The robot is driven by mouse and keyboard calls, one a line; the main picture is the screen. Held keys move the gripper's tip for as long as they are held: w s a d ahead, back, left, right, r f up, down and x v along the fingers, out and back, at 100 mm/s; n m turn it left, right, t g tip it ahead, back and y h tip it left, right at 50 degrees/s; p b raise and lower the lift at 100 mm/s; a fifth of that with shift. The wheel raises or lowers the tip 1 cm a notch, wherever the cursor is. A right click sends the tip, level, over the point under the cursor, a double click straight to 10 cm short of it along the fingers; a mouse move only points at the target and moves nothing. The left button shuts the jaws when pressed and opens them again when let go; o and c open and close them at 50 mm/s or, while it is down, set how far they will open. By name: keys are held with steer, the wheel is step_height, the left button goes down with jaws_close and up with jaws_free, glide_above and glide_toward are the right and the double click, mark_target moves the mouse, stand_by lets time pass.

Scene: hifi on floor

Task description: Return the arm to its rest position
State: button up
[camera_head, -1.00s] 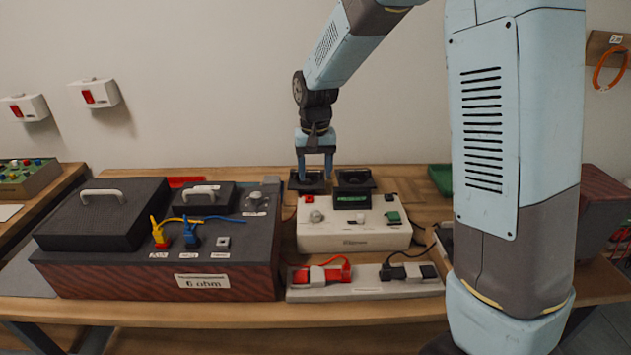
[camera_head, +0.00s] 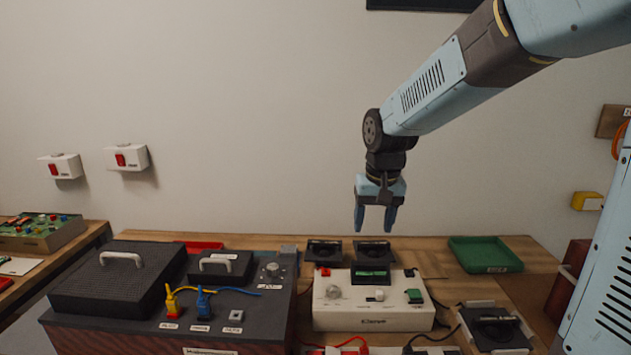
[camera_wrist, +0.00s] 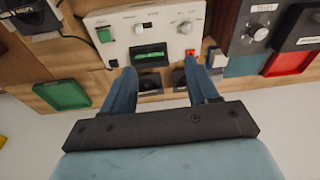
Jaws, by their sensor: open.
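My gripper (camera_head: 376,216) hangs from my blue and grey arm above the back of the bench, with its two fingers pointing down. It is open and empty, with clear air between it and the black sockets below. In the wrist view my gripper (camera_wrist: 158,78) shows its two blue fingers spread apart, with nothing between them. The white instrument box (camera_head: 340,318), with a green display, knobs and buttons, stands below and in front of it. Two black square holders (camera_head: 322,251) sit behind that box.
A dark box with yellow and blue plugs (camera_head: 252,308) stands at left. A green tray (camera_head: 484,254) lies at back right, and a black device (camera_head: 495,328) at front right. Two white wall switches (camera_head: 127,158) are on the left wall. The space around my gripper is free.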

steer(key=s+d+r+t, duration=0.1)
steer(key=s+d+r, duration=0.1)
steer(key=s, duration=0.4)
steer(key=s+d+r+t, duration=0.1)
steer(key=s+d+r, duration=0.1)
steer(key=s+d, duration=0.3)
steer(key=s+d+r+t, duration=0.1)
steer(key=s+d+r, duration=0.1)
steer(key=s, duration=0.6)
steer(key=shift+s+d+r+t+h, duration=0.15)
steer(key=shift+d+r+t+h, duration=0.2)
steer(key=shift+d, duration=0.5)
